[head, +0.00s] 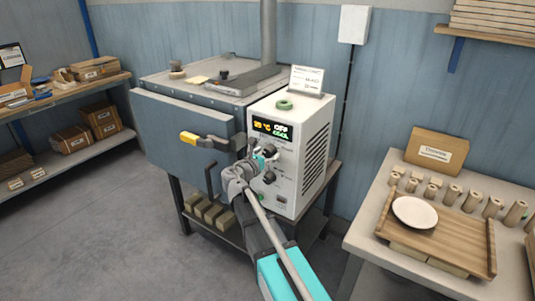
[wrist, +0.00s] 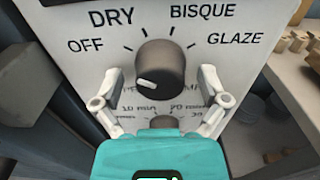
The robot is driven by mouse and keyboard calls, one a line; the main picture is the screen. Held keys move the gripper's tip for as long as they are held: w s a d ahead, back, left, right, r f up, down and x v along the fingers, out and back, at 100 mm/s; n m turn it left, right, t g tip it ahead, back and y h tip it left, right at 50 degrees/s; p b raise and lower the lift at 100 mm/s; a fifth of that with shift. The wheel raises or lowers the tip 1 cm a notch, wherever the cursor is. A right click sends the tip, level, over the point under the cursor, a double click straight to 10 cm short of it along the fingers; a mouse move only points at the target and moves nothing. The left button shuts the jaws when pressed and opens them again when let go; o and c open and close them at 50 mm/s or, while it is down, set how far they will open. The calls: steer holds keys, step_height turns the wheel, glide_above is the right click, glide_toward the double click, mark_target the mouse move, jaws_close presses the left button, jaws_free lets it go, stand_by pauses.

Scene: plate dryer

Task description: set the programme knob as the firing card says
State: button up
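The programme knob (wrist: 160,66) is dark and round, on the pale control box (head: 312,130). Its white mark points left, roughly towards OFF. DRY, BISQUE and GLAZE are printed clockwise from OFF. My gripper (wrist: 160,101) is open and empty, its fingers apart at either side, just below and in front of the knob; I see no contact. In the head view my gripper (head: 262,160) is at the box front and partly hides the knobs. The firing card (head: 306,79) stands on the box; its text is too small to read. The display (head: 270,128) reads OFF and COOL.
A second knob (wrist: 162,122) with a minutes scale sits below, partly hidden by my gripper. The grey kiln (head: 185,130) with a yellow-ended handle (head: 190,137) stands left of the box. A table with a wooden tray (head: 455,248) is at right. Floor at left is clear.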

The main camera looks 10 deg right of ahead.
steer(key=c, duration=0.9)
steer(key=shift+m, duration=0.5)
steer(key=m, duration=1)
steer(key=shift+m, duration=0.4)
steer(key=m, duration=1.2)
